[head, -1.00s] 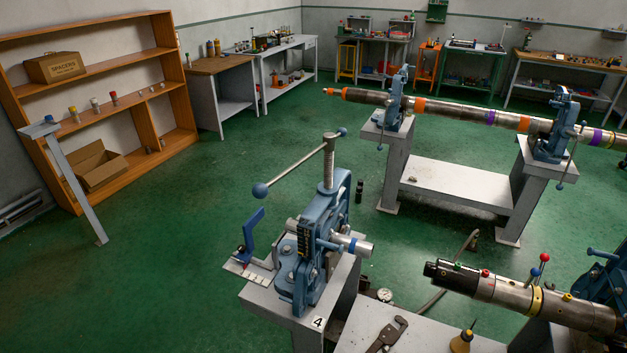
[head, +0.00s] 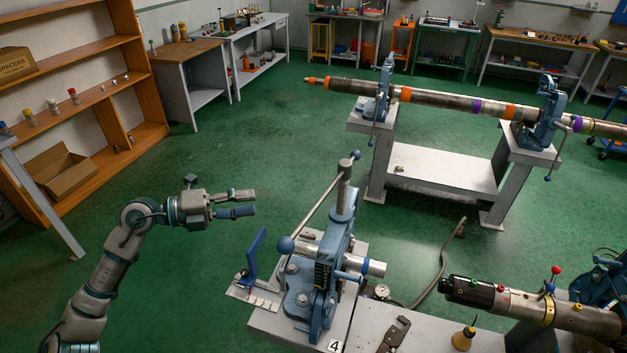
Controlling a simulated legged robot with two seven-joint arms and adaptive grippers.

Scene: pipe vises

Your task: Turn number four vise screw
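The number four vise (head: 330,270) is a blue pipe vise on a grey stand with a "4" label (head: 334,346). Its upright screw (head: 346,190) carries a slanted bar handle (head: 318,205) with a blue ball at each end; the near ball (head: 286,244) is at the lower left. A short metal pipe (head: 372,266) sticks out of the vise to the right. My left gripper (head: 250,203) is to the left of the screw and handle, apart from both. Its two fingers point right, with a gap between them and nothing held. My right gripper is not in view.
A blue bracket (head: 256,256) stands on the stand left of the vise. A pipe wrench (head: 393,336), a gauge (head: 381,292) and an oil can (head: 464,337) rest to the right. A dark-ended pipe (head: 500,297) lies at lower right.

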